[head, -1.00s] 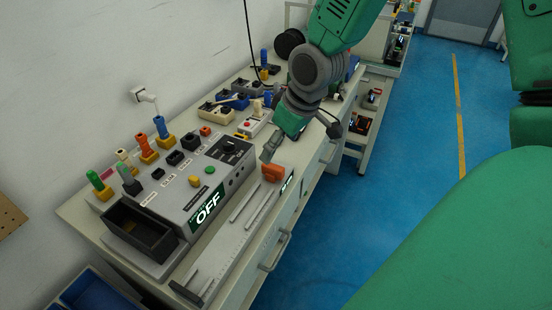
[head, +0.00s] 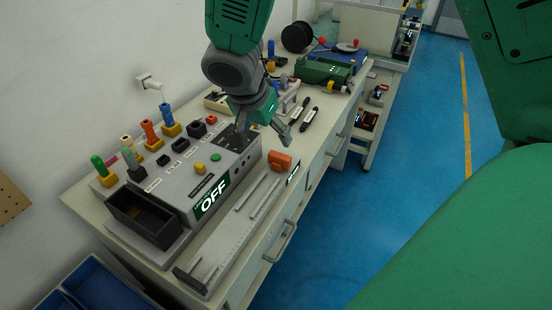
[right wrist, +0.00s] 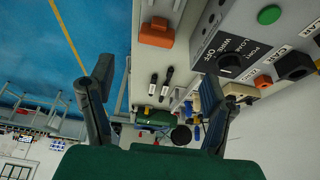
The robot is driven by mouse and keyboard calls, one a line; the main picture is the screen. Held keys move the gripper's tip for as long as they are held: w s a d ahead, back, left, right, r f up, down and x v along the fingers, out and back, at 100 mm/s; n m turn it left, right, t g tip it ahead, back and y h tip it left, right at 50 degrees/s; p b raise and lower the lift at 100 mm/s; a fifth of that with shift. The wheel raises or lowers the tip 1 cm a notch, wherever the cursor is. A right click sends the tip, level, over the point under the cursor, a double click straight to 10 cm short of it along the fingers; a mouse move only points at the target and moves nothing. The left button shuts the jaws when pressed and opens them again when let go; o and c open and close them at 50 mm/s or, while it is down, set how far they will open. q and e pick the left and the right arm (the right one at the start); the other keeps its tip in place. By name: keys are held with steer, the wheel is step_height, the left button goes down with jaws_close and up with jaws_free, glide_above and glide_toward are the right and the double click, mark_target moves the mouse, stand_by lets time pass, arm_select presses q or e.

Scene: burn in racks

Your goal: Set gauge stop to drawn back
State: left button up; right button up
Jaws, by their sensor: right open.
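An orange block (head: 280,161), which looks like the gauge stop, sits at the far end of a pale slotted rail plate (head: 222,248) along the bench front. It also shows at the top of the right wrist view (right wrist: 156,33). My right gripper (head: 264,131) is open and empty, above the bench just behind the orange block and beside the grey control box. In the right wrist view its two fingers (right wrist: 157,75) are spread wide with nothing between them, and the block lies beyond them, apart. My left gripper is not in view.
The grey control box (head: 181,187) with an "OFF" display stands behind the rail. A black open bin (head: 143,217) is at its near end. Two dark pens (head: 305,116) and a green device (head: 324,72) lie farther along the bench. The blue floor at right is clear.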

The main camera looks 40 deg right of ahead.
mark_target(278, 157)
steer(key=x, duration=0.4)
steer(key=b+x, duration=0.1)
steer(key=x, duration=0.7)
steer(key=shift+s+d+r, duration=0.1)
steer(key=shift+d, duration=0.3)
steer(key=shift+a+f+b, duration=0.1)
steer(key=shift+f+b, duration=0.25)
steer(key=shift+f, duration=0.25)
steer(key=shift+d, duration=0.4)
steer(key=shift+d+f, duration=0.1)
jaws_close()
steer(key=shift+a, duration=1)
steer(key=shift+d, duration=0.15)
jaws_free()
steer(key=shift+d, duration=0.55)
steer(key=shift+a, duration=0.1)
steer(key=v, duration=0.6)
steer(key=shift+a, duration=0.25)
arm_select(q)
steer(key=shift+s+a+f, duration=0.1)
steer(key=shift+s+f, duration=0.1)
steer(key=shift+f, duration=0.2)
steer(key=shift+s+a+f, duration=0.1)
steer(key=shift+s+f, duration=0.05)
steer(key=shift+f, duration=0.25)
arm_select(e)
steer(key=shift+d+v, duration=0.2)
steer(key=shift+v, duration=1.2)
steer(key=shift+d+v, duration=0.2)
steer(key=shift+v, duration=1.15)
